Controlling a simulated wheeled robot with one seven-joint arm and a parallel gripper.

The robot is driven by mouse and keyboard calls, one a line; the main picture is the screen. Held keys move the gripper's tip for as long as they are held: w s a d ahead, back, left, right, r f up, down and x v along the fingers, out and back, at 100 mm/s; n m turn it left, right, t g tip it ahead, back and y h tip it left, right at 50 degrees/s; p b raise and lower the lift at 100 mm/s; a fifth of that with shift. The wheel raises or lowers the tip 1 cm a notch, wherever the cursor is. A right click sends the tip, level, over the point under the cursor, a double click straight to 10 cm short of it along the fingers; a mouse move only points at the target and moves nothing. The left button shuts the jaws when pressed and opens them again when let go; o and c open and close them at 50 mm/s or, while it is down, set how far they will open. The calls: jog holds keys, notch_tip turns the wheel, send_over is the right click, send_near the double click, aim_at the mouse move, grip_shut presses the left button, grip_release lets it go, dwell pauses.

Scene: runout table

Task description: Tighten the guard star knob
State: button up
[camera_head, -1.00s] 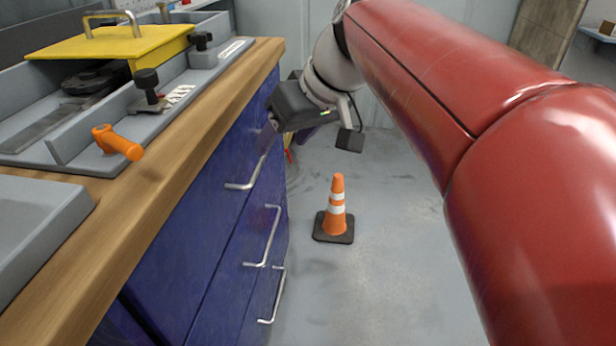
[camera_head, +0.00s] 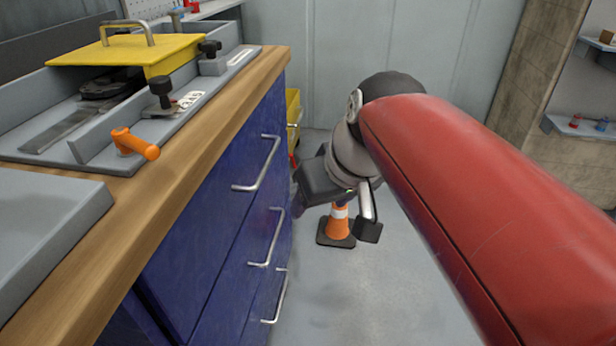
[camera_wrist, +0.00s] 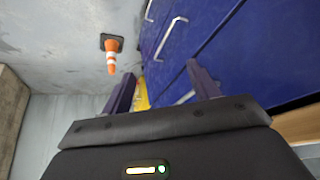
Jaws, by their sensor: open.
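A yellow guard with a metal handle (camera_head: 118,48) sits on the grey machine (camera_head: 75,130) on the bench. A black knob (camera_head: 209,48) stands beside its right end, and another black knob (camera_head: 161,88) stands nearer, on a bracket by a label. I cannot tell which is the star knob or how tight either is. My gripper (camera_head: 299,204) is off the bench's right side, lower than its top and apart from both knobs. In the wrist view my gripper (camera_wrist: 162,78) shows two spread fingers with nothing held. The knobs are not visible there.
The wooden bench top (camera_head: 205,120) has blue drawers with protruding metal handles (camera_head: 262,165) beneath. An orange handle (camera_head: 134,144) sticks out from the machine. A traffic cone (camera_head: 337,228) stands on the floor, partly behind my gripper. A yellow cabinet (camera_head: 293,115) is beyond the bench.

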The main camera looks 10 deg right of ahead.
jog(key=n+y, duration=1)
jog(key=n, duration=0.2)
send_near(217, 42)
jog(key=shift+g+y, duration=0.3)
jog(key=b+x, duration=0.1)
jog(key=x, duration=0.7)
jog(key=shift+w+f, duration=0.15)
jog(key=shift+w, duration=0.1)
jog(key=c, duration=1)
